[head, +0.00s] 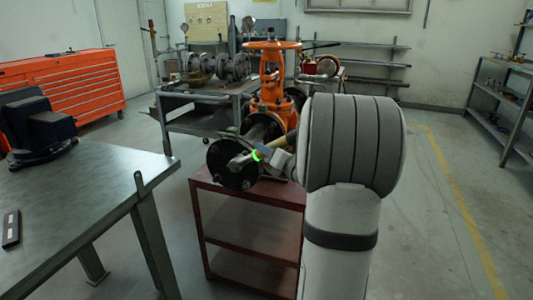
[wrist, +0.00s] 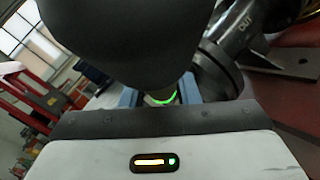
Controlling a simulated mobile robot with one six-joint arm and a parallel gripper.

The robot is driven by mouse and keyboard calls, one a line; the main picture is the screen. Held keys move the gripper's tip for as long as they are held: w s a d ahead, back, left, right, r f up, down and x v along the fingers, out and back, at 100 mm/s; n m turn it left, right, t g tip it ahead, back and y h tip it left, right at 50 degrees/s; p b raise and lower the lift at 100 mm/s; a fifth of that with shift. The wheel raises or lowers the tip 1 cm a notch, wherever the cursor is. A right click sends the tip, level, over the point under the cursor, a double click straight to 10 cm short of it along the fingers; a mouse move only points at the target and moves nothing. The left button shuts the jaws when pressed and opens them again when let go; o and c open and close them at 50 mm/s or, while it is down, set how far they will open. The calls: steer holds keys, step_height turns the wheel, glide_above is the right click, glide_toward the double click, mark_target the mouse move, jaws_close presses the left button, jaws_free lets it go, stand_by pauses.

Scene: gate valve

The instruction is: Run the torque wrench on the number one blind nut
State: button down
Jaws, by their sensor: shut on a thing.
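The orange gate valve (head: 270,85) stands on a red cart, with its handwheel on top. Its black round blind flange (head: 226,178) faces me at the near end; dark nuts sit around its rim, too small to tell the number one nut apart. My gripper (head: 270,160) is shut on the torque wrench (head: 240,159), which has a green glowing ring. The wrench's front end lies over the flange face; I cannot tell whether it is seated on a nut. In the wrist view, the green ring shows between my gripper's fingers (wrist: 160,98), and a large dark rounded shape hides most beyond.
The red cart (head: 245,192) carries the valve. A metal workbench (head: 80,195) stands at left with a dark device (head: 40,125) on it. A grey bench (head: 195,95) with metal parts is behind. The floor at right is clear up to the shelf (head: 500,105).

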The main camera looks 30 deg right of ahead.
steer(key=shift+d+r, duration=0.1)
stand_by(0.3)
steer(key=shift+w+d+b, duration=0.9)
steer(key=shift+w+d, duration=0.05)
steer(key=shift+d, duration=0.25)
steer(key=shift+w+d+b, duration=0.2)
steer(key=shift+d+b, duration=0.05)
steer(key=shift+b, duration=1.15)
stand_by(1.1)
steer(key=shift+s+r, duration=0.1)
steer(key=shift+s+a+b, duration=0.7)
steer(key=shift+a+b, duration=0.15)
steer(key=shift+a, duration=0.1)
steer(key=shift+s+a+b, duration=0.65)
steer(key=shift+a+b, duration=0.15)
steer(key=shift+a, duration=0.1)
